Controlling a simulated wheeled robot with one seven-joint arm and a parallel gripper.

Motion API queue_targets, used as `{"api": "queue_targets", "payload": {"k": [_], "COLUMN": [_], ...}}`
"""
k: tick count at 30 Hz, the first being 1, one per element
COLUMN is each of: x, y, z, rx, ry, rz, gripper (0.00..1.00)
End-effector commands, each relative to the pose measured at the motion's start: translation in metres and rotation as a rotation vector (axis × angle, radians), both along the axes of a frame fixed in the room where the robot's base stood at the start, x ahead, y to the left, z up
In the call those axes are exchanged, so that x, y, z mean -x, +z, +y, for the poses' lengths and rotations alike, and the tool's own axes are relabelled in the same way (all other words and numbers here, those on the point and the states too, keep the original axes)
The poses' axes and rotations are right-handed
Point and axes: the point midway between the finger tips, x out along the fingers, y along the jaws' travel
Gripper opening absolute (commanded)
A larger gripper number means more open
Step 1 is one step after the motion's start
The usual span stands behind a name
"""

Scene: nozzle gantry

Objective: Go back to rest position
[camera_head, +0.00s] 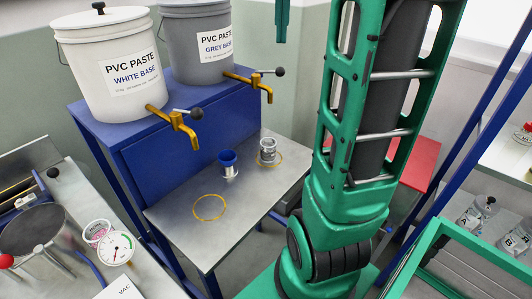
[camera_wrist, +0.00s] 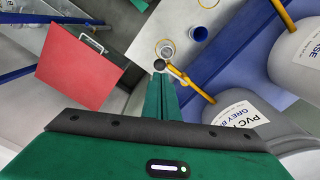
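My gripper (camera_head: 281,30) hangs at the top of the head view, high above the bench and just right of the grey paste bucket (camera_head: 197,50). Only its narrow green end shows there. In the wrist view its green fingers (camera_wrist: 163,85) lie together with nothing visible between them. The round black knob of a tap (camera_wrist: 159,65) appears close to the fingertips in that view; the true distance is unclear. My green arm stands upright right of the bench.
A metal bench (camera_head: 165,229) carries a blue-rimmed cup (camera_head: 228,160) and a metal cup (camera_head: 268,149) inside a yellow ring. Another yellow ring (camera_head: 209,207) is empty. The white paste bucket (camera_head: 105,68) stands on the blue stand (camera_head: 160,155). A red case (camera_wrist: 80,72) and blue frame posts stand nearby.

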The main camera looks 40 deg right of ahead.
Motion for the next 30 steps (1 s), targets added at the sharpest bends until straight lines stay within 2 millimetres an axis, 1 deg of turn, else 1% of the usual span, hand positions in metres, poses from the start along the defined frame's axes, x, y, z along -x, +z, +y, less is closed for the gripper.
{"api": "queue_targets", "payload": {"k": [15, 17, 19, 20, 23, 29, 30], "x": [0.000, 0.001, 0.006, 0.010, 0.027, 0.081, 0.093], "y": [0.000, -0.002, -0.008, -0.013, -0.037, -0.108, -0.124], "z": [0.000, 0.001, 0.005, 0.007, 0.020, 0.052, 0.059], "rx": [0.000, 0.000, 0.001, 0.002, 0.008, 0.014, 0.013], "ry": [0.000, 0.003, 0.012, 0.019, 0.055, 0.157, 0.178], "rz": [0.000, 0.000, 0.002, 0.003, 0.007, 0.012, 0.012], "gripper": [0.00, 0.00, 0.00, 0.00, 0.00, 0.00, 0.00]}}
